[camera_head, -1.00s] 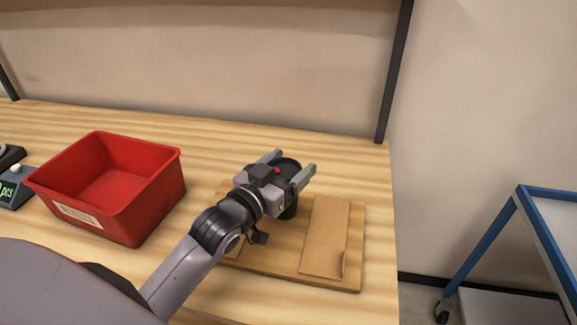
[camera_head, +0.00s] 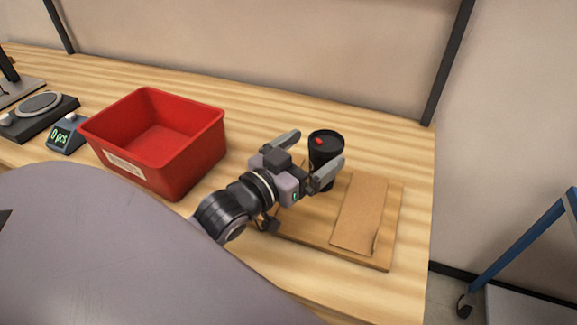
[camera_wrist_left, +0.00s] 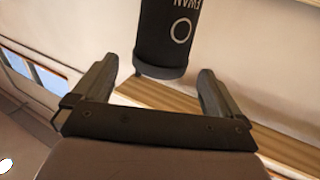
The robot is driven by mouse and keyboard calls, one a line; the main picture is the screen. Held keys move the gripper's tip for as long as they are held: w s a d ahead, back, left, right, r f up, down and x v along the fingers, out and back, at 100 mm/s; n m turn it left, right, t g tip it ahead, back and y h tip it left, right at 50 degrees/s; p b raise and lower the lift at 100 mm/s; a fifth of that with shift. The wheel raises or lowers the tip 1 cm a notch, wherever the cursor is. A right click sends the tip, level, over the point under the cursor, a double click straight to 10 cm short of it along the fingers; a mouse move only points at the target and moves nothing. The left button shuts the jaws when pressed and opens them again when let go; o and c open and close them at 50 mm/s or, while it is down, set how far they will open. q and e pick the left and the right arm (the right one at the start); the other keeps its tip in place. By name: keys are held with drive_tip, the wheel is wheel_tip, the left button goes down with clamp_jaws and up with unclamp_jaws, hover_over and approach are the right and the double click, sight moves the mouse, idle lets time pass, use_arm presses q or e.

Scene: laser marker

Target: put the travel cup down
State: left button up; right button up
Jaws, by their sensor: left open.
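The black travel cup (camera_head: 325,147) stands upright at the back edge of the wooden board, with a red spot on its lid. Its lower part is partly hidden behind my gripper, so I cannot tell exactly what its base rests on. In the left wrist view the cup (camera_wrist_left: 167,38) shows white lettering and a ring, just beyond the fingertips. My left gripper (camera_head: 316,149) is open and empty in front of the cup, with its fingers pointing toward it. The open fingers also show in the left wrist view (camera_wrist_left: 158,72). My right gripper is not in view.
A wooden board (camera_head: 394,225) with a brown cardboard piece (camera_head: 361,212) lies right of my gripper. A red bin (camera_head: 170,165) stands to the left, with a counting scale (camera_head: 66,134) beyond it. A blue cart (camera_head: 525,235) stands off the table's right end.

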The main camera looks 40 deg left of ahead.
use_arm(q)
drive_tip(key=shift+s+a, duration=0.2)
drive_tip(key=shift+s, duration=1.25)
drive_tip(key=shift+s+a, duration=0.2)
drive_tip(key=shift+s, duration=1.25)
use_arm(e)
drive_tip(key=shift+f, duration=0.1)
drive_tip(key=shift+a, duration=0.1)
